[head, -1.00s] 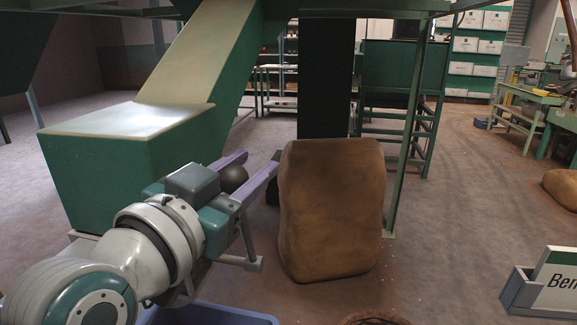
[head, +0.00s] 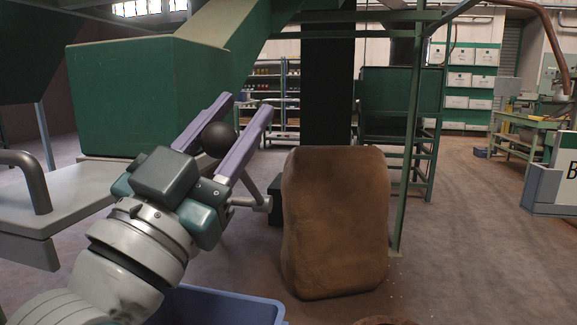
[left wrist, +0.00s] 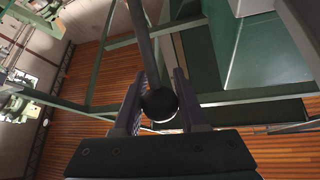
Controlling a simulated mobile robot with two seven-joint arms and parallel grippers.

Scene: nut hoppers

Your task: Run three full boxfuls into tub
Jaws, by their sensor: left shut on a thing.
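A dark ball knob (head: 219,139) sits between the two purple fingers of my left gripper (head: 240,128), which is shut on it. A grey rod and short crossbar (head: 252,202) show just below the fingers and look like part of the knob's lever. In the left wrist view the knob (left wrist: 159,105) is between the fingers, with a rod running up from it. The green hopper box (head: 140,95) with its sloping chute stands behind and left of the gripper. A blue tub (head: 225,307) shows at the bottom edge, mostly hidden. My right gripper is not in view.
A large brown sack (head: 335,220) stands right of the gripper. A grey slab (head: 60,210) with a bar handle is at the left edge. A green frame post (head: 408,150) rises behind the sack. Floor at right is clear up to a sign holder (head: 550,188).

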